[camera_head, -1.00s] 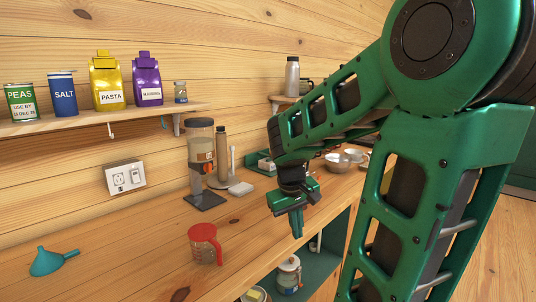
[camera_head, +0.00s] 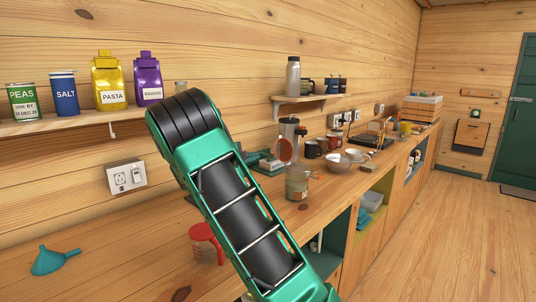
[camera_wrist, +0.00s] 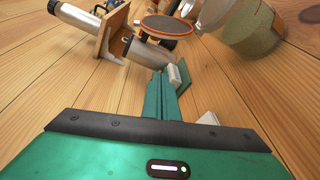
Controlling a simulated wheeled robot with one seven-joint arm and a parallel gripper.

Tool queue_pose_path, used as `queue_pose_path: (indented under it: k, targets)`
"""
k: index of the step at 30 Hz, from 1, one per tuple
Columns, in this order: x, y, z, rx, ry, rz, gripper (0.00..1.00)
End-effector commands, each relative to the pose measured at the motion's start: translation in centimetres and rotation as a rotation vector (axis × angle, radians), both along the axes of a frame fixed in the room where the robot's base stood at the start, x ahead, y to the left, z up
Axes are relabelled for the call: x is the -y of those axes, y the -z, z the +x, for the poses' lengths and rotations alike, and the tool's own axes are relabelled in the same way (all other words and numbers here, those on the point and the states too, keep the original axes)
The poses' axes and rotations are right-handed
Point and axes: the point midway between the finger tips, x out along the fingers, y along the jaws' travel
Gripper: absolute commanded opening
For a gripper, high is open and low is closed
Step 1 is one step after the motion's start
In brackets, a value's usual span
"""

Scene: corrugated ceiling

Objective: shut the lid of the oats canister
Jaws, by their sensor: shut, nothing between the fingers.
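The oats canister (camera_head: 297,184) looks like a clear jar with a pale label, standing on the wooden counter right of my arm in the head view. Its round lid (camera_head: 284,150), with an orange-red rim, seems to stand up open above the jar. In the wrist view an orange-rimmed dark disc (camera_wrist: 167,26), likely this lid, shows beyond the fingertips. My gripper (camera_wrist: 162,82) is shut and empty, apart from the disc. In the head view my arm hides the gripper.
A shelf (camera_head: 60,128) with food packs is at left. Bare counter lies between funnel and jug.

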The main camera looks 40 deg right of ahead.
Motion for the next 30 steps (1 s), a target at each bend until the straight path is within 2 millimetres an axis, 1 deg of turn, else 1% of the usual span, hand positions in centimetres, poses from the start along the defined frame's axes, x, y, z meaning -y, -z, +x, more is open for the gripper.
queue_pose_path:
  k: [2, 5, 8, 16, 23, 24, 30]
  targets:
    - [-0.1, -0.2, 0.6, -0.010, -0.009, -0.025, 0.00]
    - [0.4, -0.3, 1.0, -0.014, -0.012, -0.035, 0.00]
    - [1.6, -0.1, 1.2, -0.013, -0.009, -0.035, 0.00]
    - [6.1, 0.5, 2.6, -0.012, -0.008, -0.033, 0.00]
    - [9.3, 0.9, 3.6, -0.012, -0.009, -0.032, 0.00]
    - [9.5, 0.8, 3.5, -0.011, -0.009, -0.031, 0.00]
    - [9.3, 0.0, 1.3, -0.012, -0.010, -0.030, 0.00]
